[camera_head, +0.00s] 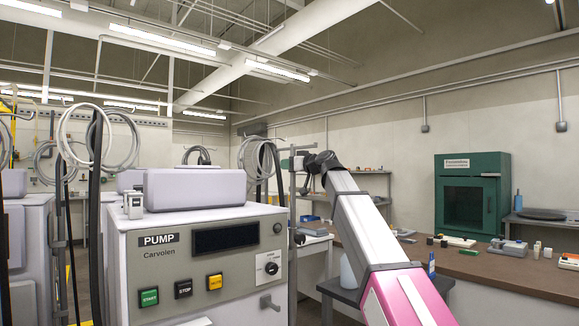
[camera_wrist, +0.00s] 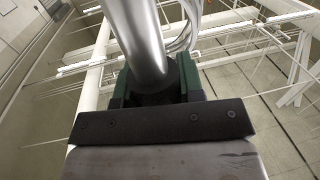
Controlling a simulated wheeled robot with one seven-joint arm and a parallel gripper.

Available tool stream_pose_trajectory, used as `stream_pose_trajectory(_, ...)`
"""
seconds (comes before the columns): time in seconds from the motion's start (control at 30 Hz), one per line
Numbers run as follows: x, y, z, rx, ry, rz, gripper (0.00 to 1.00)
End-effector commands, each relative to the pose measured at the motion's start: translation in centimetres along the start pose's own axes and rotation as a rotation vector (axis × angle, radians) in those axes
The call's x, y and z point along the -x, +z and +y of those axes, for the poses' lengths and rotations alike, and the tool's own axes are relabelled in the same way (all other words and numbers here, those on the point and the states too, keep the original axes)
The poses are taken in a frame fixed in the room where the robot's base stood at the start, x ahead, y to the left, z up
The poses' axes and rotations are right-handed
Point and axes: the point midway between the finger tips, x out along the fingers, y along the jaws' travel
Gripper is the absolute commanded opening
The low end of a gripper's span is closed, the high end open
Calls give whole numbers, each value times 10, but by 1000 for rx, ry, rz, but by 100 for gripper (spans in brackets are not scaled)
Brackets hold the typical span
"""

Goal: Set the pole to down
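A slim grey upright pole (camera_head: 292,205) stands at the right side of the pump machine (camera_head: 190,255) in the head view. My gripper (camera_head: 305,163) is at the upper part of this pole, at the end of my raised arm. In the wrist view a thick shiny metal pole (camera_wrist: 138,35) runs down to a dark collar between the green fingers of my gripper (camera_wrist: 157,92). The fingers stand close on both sides of it. I cannot tell whether they press on it. The pole's lower end is hidden in the wrist view.
The pump has a green start button (camera_head: 149,297), a black stop button (camera_head: 183,289) and a coiled hose (camera_head: 258,155) behind it. A brown bench (camera_head: 490,268) with small items and a green cabinet (camera_head: 472,195) is at the right. Another machine stands at the left edge.

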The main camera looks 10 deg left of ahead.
Motion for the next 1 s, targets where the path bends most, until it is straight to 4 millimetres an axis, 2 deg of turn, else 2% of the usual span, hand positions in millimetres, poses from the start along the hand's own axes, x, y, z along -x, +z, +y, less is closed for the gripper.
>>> stream_pose_trajectory(0.17,1,12,-1,-1,0,-1,0)
stream_pose_trajectory(0.4,1,60,-2,-1,-1,-2,0)
stream_pose_trajectory(0.53,1,79,-1,0,0,-1,0)
stream_pose_trajectory(0.7,0,87,-1,2,0,-1,0)
stream_pose_trajectory(0.97,0,87,0,4,0,-1,0)
stream_pose_trajectory(1.0,0,87,0,4,0,-1,45)
